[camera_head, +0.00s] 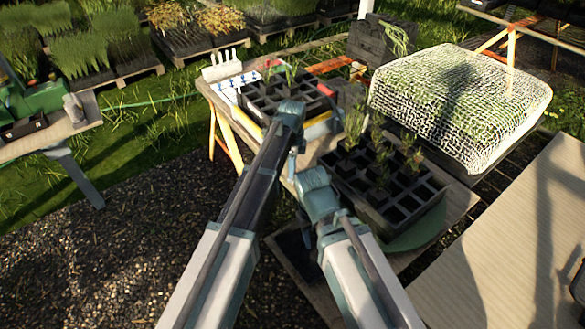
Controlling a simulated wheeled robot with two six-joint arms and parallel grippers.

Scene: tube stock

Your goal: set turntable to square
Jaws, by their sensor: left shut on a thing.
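The turntable (424,232) shows as a green disc edge under the front black cell tray (410,212). That tray has many square cells and several seedlings in its far part, and it stands at an angle in the picture. My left gripper (294,160) points down just left of the tray's far left corner. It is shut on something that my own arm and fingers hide. My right gripper (318,200) is close to the tray's left side. Its fingers are not clear, and I cannot tell whether it touches the tray. Most of the disc is hidden under the tray.
A second black cell tray (262,103) stands behind, beside a white rack with blue marks (228,86). A net-covered block (460,105) is at the right. A pale plank surface (510,235) fills the lower right; gravel lies left.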

